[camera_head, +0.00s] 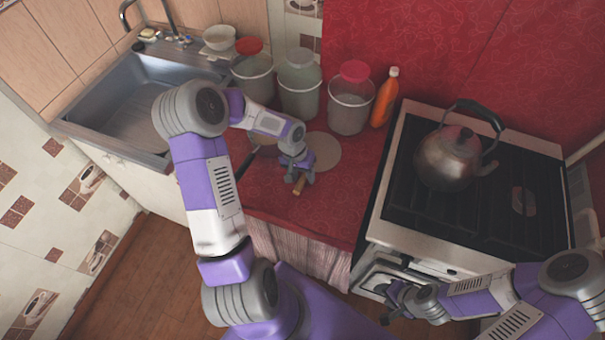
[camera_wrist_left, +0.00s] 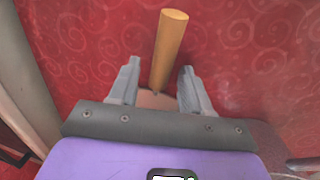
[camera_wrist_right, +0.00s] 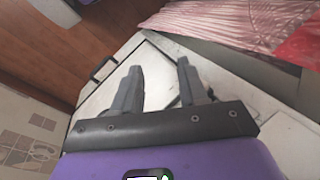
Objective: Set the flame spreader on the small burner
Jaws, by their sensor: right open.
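The flame spreader appears to be the flat, pale round disc (camera_head: 323,151) on the red counter, with a wooden handle (camera_head: 299,187) pointing to the front edge. My left gripper (camera_head: 297,176) is over the handle. In the left wrist view the handle (camera_wrist_left: 168,45) lies between the two open fingers (camera_wrist_left: 157,90), with gaps on both sides. The disc is mostly hidden there. The stove (camera_head: 398,205) stands to the right; a small reddish-grey round patch (camera_head: 523,201) on its black top may be the small burner. My right gripper (camera_head: 398,297) is open and empty before the stove front.
A metal kettle (camera_head: 448,160) stands on the stove's back left. Several buckets, including one with a red lid (camera_head: 351,105), and an orange bottle (camera_head: 385,97) line the wall. A pan with a dark handle (camera_head: 246,161) lies left of the disc, partly behind my arm. The sink (camera_head: 125,110) is far left.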

